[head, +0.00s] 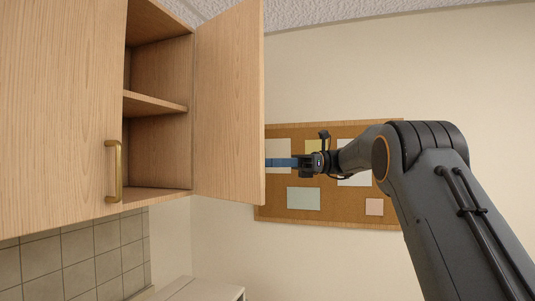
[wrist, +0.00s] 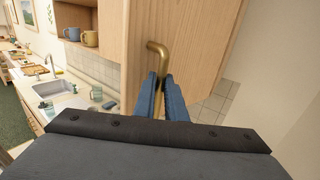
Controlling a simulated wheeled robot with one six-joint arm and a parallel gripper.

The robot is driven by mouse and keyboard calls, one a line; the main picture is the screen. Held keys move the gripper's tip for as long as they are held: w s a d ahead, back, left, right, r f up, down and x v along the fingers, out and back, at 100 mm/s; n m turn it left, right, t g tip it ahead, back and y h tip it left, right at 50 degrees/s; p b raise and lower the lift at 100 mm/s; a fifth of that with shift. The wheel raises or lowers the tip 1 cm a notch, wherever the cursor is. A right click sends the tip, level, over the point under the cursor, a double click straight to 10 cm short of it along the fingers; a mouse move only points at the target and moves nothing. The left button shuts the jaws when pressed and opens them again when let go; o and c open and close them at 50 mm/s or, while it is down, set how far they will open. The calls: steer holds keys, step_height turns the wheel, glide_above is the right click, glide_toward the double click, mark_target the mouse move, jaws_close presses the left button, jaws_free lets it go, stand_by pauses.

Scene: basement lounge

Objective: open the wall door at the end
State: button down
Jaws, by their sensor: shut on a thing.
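The end wall door (head: 230,100) is light wood and stands swung open from the wall cabinet (head: 60,110). Its near face and free edge show in the head view, and the handle side is hidden there. My gripper (head: 279,162) reaches behind the free edge, its fingertips partly hidden by the door. In the wrist view the door (wrist: 205,40) carries a brass handle (wrist: 156,46), and my gripper (wrist: 159,80) is shut on that handle with its blue fingers on either side.
The open compartment has a bare shelf (head: 155,104). A neighbouring closed door has a brass handle (head: 113,171). A cork board (head: 340,212) hangs on the wall behind my arm. The wrist view shows mugs (wrist: 90,38) on a shelf and a counter with a sink (wrist: 52,88).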

steer(key=shift+w+f, duration=0.35)
steer(key=shift+w, duration=0.05)
